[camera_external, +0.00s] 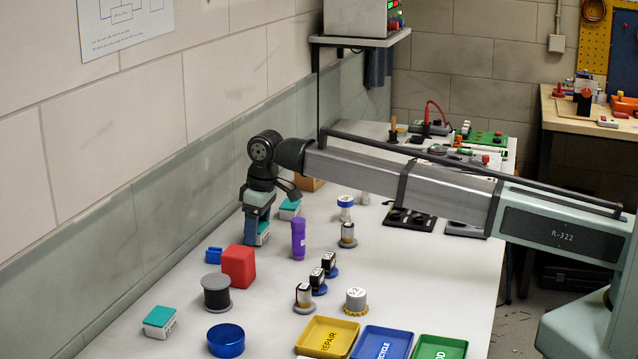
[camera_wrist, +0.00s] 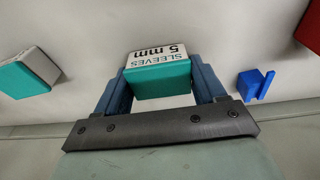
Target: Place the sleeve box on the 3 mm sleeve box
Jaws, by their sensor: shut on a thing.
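A white sleeve box with a teal side, marked "SLEEVES 5 mm" (camera_wrist: 158,72), sits between the two blue fingers of my gripper (camera_wrist: 160,90). In the external view my gripper (camera_external: 257,228) points down near the wall, shut on this box (camera_external: 264,235), low at the table; I cannot tell whether it touches the table. A second teal and white box (camera_external: 290,209) stands just behind it and shows at the left in the wrist view (camera_wrist: 28,72). A third such box (camera_external: 160,321) lies at the front left. The labels of these two are not readable, so I cannot tell which is 3 mm.
A red block (camera_external: 238,266), a small blue part (camera_external: 214,255), a dark spool (camera_external: 216,292) and a purple bottle (camera_external: 298,240) stand near my gripper. A blue round tin (camera_external: 226,341) and yellow, blue and green trays are at the front. The wall runs close along the left.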

